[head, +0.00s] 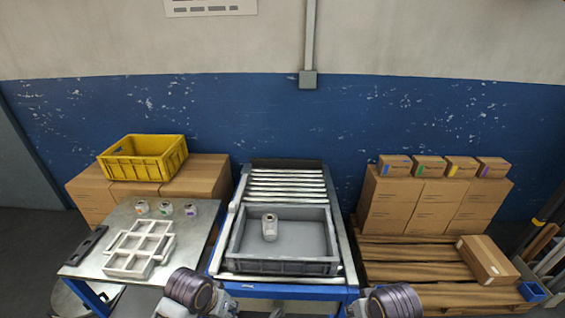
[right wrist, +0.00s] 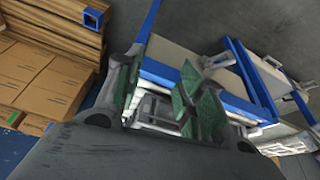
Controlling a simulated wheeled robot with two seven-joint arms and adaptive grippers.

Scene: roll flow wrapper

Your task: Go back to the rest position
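My left gripper (head: 222,304) shows only in part at the bottom of the head view, in front of the roller conveyor and the table; its fingers are not clear. My right arm shows at the bottom right of the conveyor in the head view, with its gripper mostly cut off by the lower edge. In the right wrist view, the right gripper (right wrist: 158,88) has its green-padded fingers apart, with nothing seen between them. A grey crate (head: 285,267) sits on the roller conveyor (head: 287,180). One can (head: 269,227) stands inside the crate, left of its middle.
The left table (head: 196,240) holds a white divided tray (head: 128,264), three small cans (head: 164,209) and a dark bar (head: 86,245). A yellow crate (head: 145,168) rests on cartons behind. A pallet (head: 410,262) with stacked cartons (head: 425,204) stands at right.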

